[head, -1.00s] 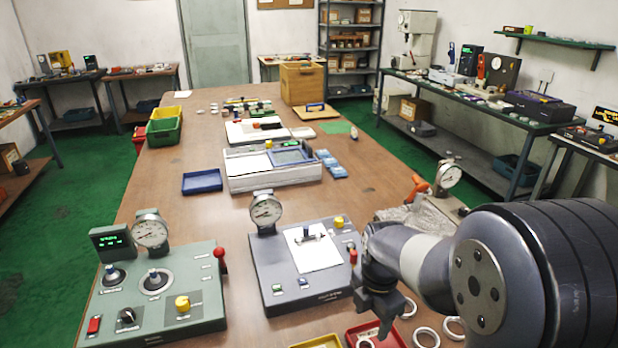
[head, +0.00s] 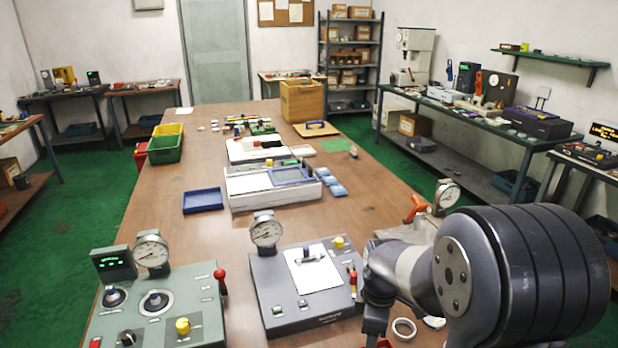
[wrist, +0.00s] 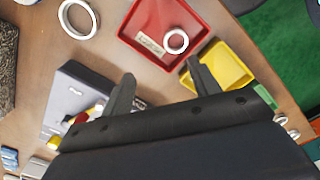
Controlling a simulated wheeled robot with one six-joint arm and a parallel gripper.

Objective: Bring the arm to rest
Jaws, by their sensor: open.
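My gripper (wrist: 160,82) is open and empty in the wrist view, its two dark fingers spread apart above the table. In the head view my arm comes in from the right, and the gripper (head: 376,325) hangs at the lower edge, right of the grey gauge station, partly cut off by the frame. Below it in the wrist view lie a red tray (wrist: 160,42) with a bearing ring (wrist: 176,41) in it and a yellow tray (wrist: 222,68). Another ring (wrist: 78,18) lies on the bare table.
The grey gauge station (head: 325,314) and the green gauge station (head: 180,286) stand on the table (head: 225,225) left of my arm. A loose ring (head: 404,328) lies close to the gripper. A blue tray (head: 203,200) and a white station (head: 270,200) stand farther back.

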